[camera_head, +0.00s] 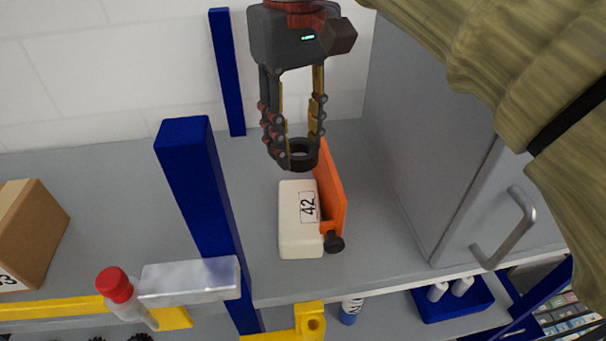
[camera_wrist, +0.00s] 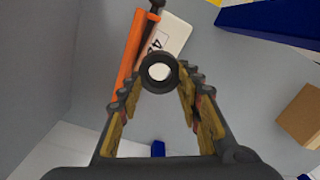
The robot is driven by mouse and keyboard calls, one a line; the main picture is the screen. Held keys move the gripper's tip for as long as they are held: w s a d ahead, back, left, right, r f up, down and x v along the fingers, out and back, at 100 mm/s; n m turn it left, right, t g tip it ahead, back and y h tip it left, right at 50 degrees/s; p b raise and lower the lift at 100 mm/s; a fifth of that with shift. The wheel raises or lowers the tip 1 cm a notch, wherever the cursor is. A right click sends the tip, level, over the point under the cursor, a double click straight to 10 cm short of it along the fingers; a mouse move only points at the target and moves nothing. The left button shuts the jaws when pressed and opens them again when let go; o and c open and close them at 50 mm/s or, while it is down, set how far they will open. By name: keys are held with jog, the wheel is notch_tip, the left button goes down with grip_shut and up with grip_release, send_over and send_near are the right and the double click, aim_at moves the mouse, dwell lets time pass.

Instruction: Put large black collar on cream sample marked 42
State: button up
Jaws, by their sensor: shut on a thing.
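My gripper (camera_head: 297,155) is shut on a black ring-shaped collar (camera_head: 303,160), held between its fingertips. The cream sample (camera_head: 296,240) is a rounded block with a "42" label, lying on the grey shelf. In the head view the collar is just beyond the sample's far end; the two appear apart. In the wrist view the sample (camera_wrist: 177,33) is partly hidden behind the collar.
An orange bracket (camera_head: 332,195) with a black knob (camera_head: 334,243) stands along the sample's right side. A grey cabinet with a handle (camera_head: 508,230) bounds the right.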

send_over(297, 204)
notch_tip(297, 204, down, 5)
jog(key=shift+r, duration=0.1)
jog(key=shift+w+f, duration=0.2)
jog(key=shift+f, duration=0.15)
jog(key=f, duration=0.3)
jog(key=shift+s+f, duration=0.1)
jog(key=shift+s, duration=0.2)
jog(key=shift+w+f, duration=0.2)
jog(key=shift+f, duration=0.15)
jog(key=shift+s, duration=0.1)
jog(key=o, duration=0.8)
jog(key=shift+f, duration=0.15)
